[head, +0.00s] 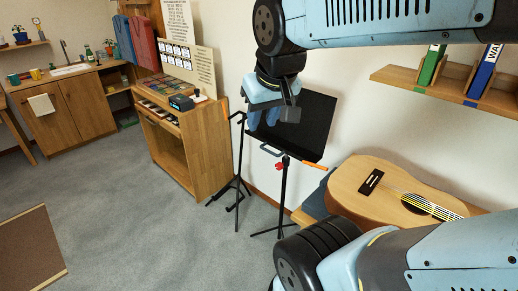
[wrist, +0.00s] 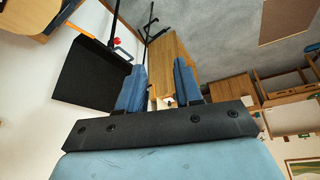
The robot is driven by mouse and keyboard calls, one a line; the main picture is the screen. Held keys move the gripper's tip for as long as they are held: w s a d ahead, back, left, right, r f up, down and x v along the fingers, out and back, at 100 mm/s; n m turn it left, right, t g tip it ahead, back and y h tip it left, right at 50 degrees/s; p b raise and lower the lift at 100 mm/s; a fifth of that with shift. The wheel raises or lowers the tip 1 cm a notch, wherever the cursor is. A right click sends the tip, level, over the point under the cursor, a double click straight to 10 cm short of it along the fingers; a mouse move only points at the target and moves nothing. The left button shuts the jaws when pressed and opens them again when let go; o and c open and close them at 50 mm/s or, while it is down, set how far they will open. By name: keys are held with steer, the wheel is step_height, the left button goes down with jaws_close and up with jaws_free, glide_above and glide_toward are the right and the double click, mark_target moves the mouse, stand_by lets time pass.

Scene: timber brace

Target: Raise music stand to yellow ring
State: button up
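The music stand has a tilted black desk (head: 308,128) on a thin dark pole with tripod legs. It stands by the wall, left of the guitar. My gripper (head: 262,120) is near the desk's left edge in the head view. Its blue fingers (wrist: 160,66) are apart, with nothing between them. I cannot make out a yellow ring.
A second thin dark stand (head: 239,165) is to the left of the music stand. A guitar (head: 385,190) lies at the right. A wooden cabinet (head: 205,150) stands at the left. A shelf (head: 450,92) with binders is on the wall. Carpet (head: 130,215) is open at the front left.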

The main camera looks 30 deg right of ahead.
steer(key=w+d+f+m+g+h, duration=0.1)
steer(key=w+d+f+g+h, duration=0.3)
steer(key=w+f, duration=0.4)
steer(key=n+t+h, duration=0.4)
steer(key=n+h, duration=0.1)
steer(key=h, duration=0.5)
glide_toward(269, 151)
steer(key=x, duration=1)
steer(key=shift+d+f, duration=0.15)
steer(key=shift+f, duration=0.2)
steer(key=shift+c, duration=0.5)
jaws_close()
